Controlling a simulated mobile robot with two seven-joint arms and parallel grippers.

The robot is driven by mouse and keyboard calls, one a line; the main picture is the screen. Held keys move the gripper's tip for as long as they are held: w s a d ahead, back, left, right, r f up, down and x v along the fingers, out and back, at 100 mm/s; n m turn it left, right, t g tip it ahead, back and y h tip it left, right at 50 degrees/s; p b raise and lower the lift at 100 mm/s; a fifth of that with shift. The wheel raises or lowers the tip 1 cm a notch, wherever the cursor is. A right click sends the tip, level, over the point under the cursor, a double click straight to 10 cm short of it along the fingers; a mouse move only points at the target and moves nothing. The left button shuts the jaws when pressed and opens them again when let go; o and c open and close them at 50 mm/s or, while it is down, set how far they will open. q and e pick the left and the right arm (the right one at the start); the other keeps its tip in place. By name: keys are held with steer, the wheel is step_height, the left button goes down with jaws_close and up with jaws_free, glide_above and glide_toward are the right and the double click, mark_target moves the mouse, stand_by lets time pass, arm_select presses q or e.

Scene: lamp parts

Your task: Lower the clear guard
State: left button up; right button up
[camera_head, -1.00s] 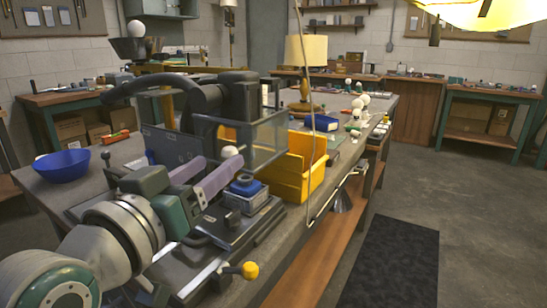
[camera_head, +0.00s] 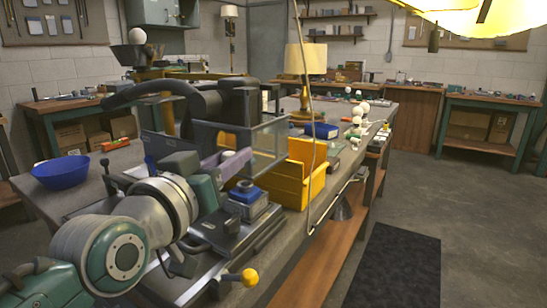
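The clear guard (camera_head: 268,142) is a see-through, dark-edged box of panels on the front of the dark bench machine (camera_head: 240,105). My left arm comes in from the lower left, and my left gripper (camera_head: 222,162) is low in front of the guard's left part. One purple finger shows; the other is mostly hidden behind my wrist, so the opening cannot be judged. A white ball (camera_head: 227,154) shows right by the finger, and contact is unclear. My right gripper is not in view.
A blue block on a grey vise-like base (camera_head: 247,198) stands right of my wrist. A yellow-knobbed lever (camera_head: 249,276) sticks out in front. A yellow bin (camera_head: 300,178) is right of the guard, and a blue bowl (camera_head: 61,172) is at left. A thin cord hangs at the bench edge.

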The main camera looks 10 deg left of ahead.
arm_select(q)
jaws_close()
stand_by(0.9)
